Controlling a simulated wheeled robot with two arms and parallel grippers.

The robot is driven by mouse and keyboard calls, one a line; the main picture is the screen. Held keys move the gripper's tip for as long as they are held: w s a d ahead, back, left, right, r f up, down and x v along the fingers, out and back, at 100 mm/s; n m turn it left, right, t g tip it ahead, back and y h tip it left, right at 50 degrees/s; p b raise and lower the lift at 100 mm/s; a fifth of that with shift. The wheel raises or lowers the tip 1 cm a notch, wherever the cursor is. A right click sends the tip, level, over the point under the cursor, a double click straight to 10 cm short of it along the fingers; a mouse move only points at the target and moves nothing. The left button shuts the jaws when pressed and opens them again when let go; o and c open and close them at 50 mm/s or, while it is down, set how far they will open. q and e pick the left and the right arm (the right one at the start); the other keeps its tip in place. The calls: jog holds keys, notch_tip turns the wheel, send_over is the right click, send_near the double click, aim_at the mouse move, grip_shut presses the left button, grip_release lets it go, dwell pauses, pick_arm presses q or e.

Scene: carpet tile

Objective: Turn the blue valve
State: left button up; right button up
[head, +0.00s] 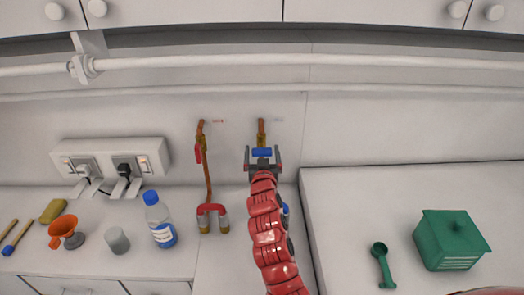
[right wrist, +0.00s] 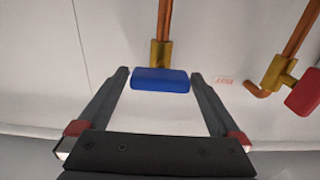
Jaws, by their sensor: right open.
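The blue valve handle (head: 262,153) sits on a brass body on a copper pipe (head: 261,132) at the wall. In the right wrist view the blue valve (right wrist: 160,80) is a flat bar lying crosswise. My right gripper (head: 263,160) is open, with one finger on each side of the blue handle. In the right wrist view the open right gripper (right wrist: 160,82) shows gaps between each finger and the handle. The left gripper is not in view.
A red valve (head: 198,153) on another copper pipe is to the left. A bottle (head: 159,220), a grey cup (head: 116,240), a green box (head: 451,240) and a green scoop (head: 382,264) stand or lie on the counters. Cabinets (head: 180,10) hang above.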

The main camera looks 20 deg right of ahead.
jog(key=c, duration=1.2)
